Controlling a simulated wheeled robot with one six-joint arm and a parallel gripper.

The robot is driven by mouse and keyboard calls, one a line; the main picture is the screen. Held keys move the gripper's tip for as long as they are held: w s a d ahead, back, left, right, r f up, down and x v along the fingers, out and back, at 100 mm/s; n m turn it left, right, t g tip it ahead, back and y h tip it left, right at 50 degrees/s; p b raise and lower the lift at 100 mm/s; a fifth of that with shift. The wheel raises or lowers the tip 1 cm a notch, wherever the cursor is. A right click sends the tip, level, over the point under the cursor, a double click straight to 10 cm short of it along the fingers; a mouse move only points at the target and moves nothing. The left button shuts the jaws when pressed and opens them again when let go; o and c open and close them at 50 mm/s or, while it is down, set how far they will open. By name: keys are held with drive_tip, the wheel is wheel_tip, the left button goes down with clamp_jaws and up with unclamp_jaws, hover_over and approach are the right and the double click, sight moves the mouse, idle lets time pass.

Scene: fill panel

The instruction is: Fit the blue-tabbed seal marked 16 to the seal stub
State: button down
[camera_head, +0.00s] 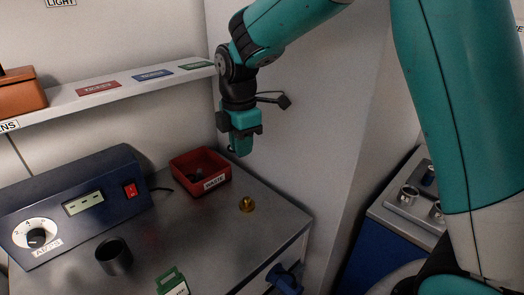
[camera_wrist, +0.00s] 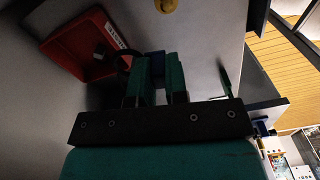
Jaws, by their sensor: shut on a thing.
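My gripper (camera_head: 239,152) hangs above the back right of the metal bench, beside the red waste bin. In the wrist view its green fingers (camera_wrist: 159,72) are shut on a small dark blue tab (camera_wrist: 157,55). A dark ring (camera_wrist: 124,62) shows just left of the fingers and looks like part of the same seal. The number on it cannot be read. A small brass fitting (camera_head: 247,204) stands on the bench, below and slightly right of my gripper; its top edge also shows in the wrist view (camera_wrist: 166,5). I cannot tell whether it is the seal stub.
The red bin (camera_head: 187,183) marked WASTE holds dark pieces. A blue control box (camera_head: 75,205) stands left, a dark cup (camera_head: 114,258) in front of it. A green tabbed item (camera_head: 172,283) is at the front. A shelf (camera_head: 120,85) runs above; the wall is close behind.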

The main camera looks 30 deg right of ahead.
drive_tip(key=s+d+f+n+p, duration=0.1)
drive_tip(key=s+f+p, duration=0.3)
drive_tip(key=p, duration=0.5)
drive_tip(key=shift+s+d+f+n+p, duration=0.15)
drive_tip(key=shift+f+n+p, duration=0.15)
drive_tip(key=shift+f+n, duration=0.4)
drive_tip(key=shift+f, duration=0.1)
drive_tip(key=shift+f+b, duration=2.05)
drive_tip(key=shift+f, duration=0.75)
drive_tip(key=shift+f+b, duration=1)
drive_tip(key=shift+f, duration=0.65)
drive_tip(key=c, duration=1.1)
unclamp_jaws()
drive_tip(key=shift+r, duration=0.1)
drive_tip(key=shift+o, duration=0.2)
